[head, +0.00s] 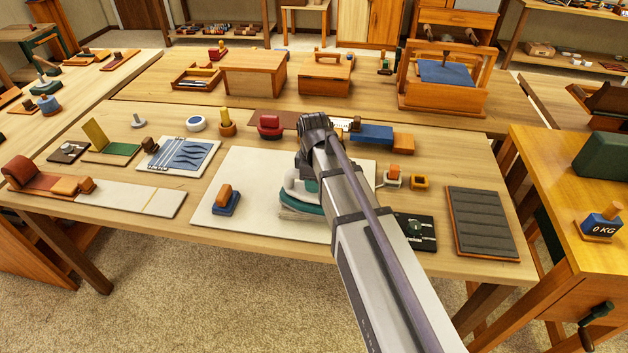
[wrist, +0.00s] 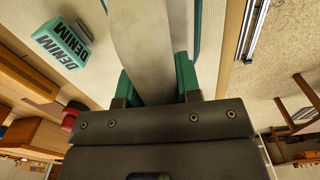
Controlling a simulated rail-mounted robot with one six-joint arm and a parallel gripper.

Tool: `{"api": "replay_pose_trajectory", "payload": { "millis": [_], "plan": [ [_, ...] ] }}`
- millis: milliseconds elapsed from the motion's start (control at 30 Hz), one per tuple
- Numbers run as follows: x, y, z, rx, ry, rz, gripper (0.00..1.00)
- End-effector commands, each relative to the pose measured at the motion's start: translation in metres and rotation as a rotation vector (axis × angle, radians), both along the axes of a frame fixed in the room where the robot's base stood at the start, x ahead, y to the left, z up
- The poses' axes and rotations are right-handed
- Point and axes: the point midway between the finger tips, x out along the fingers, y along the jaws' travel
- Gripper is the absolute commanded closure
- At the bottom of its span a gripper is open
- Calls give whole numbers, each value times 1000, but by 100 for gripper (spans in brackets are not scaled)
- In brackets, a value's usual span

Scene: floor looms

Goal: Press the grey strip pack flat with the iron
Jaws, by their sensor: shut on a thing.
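The iron, with a white upper part and teal body (head: 303,203), stands on the large pale pad (head: 262,172) in the middle of the table. My arm hides its right part in the head view. In the wrist view my gripper (wrist: 158,78) is shut on the iron's pale handle (wrist: 148,40), one teal finger on each side. A teal block lettered DENIM (wrist: 62,46), with a small grey piece (wrist: 80,28) beside it, lies on the pad to the left of the handle. I cannot tell whether that grey piece is the grey strip pack.
A blue block with an orange grip (head: 225,200) stands on the pad.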

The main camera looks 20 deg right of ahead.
Motion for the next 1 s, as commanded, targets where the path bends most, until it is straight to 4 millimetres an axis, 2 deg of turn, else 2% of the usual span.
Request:
{"api": "replay_pose_trajectory", "payload": {
  "millis": [1000],
  "plan": [
    [0, 0, -10, 0, 0, 0, 100]
  ]
}}
